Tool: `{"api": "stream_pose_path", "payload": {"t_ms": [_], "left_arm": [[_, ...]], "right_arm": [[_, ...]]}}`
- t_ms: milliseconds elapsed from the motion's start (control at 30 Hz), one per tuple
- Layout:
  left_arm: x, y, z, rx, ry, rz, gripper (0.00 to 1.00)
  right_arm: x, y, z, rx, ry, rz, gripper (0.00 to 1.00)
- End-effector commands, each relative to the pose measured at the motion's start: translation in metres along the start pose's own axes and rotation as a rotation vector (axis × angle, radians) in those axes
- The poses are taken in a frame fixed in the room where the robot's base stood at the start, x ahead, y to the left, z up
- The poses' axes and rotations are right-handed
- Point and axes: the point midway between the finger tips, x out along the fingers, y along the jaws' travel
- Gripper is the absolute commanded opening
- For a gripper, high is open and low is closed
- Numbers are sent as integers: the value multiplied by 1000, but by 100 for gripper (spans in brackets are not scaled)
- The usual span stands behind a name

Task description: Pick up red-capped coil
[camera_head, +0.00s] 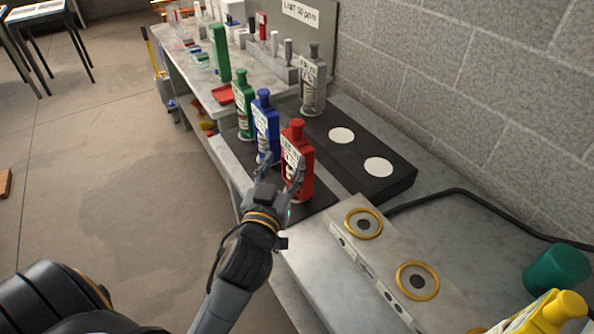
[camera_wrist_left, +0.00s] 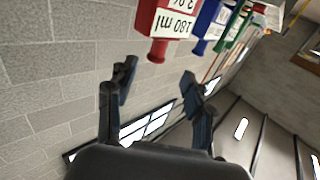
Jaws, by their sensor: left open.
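No coil shows clearly; the red-capped thing I see is a red bottle (camera_head: 298,178) with a white label. It stands upright on the dark mat at the near end of the bottle row. It also shows in the left wrist view (camera_wrist_left: 178,14), upside down, its label reading 180 ml. My left gripper (camera_head: 281,170) is open and empty just in front of the red bottle, its right finger overlapping the bottle in the head view. In the left wrist view the open fingers (camera_wrist_left: 160,82) have the bottle's cap beyond and above their gap. My right gripper is not in view.
A blue bottle (camera_head: 266,128) stands close beside the red one, then a green bottle (camera_head: 243,104). A grey bottle (camera_head: 312,82) stands behind on a black block (camera_head: 355,178) with white discs. A yellow bottle (camera_head: 545,315) is at lower right. The grey wall is behind.

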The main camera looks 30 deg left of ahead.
Motion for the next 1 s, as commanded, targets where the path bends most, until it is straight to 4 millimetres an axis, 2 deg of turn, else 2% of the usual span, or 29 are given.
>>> {"api": "stream_pose_path", "payload": {"t_ms": [100,300,533,800,1000], "left_arm": [[27,0,-4,4,2,0,52],[58,0,-2,2,-1,0,52],[75,0,-2,3,-2,-1,52],[112,1,-2,3,-2,0,52],[117,1,0,1,-4,0,52]], "right_arm": [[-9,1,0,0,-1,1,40],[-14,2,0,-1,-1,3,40],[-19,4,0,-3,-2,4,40],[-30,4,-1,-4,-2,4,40],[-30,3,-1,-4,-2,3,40]]}}
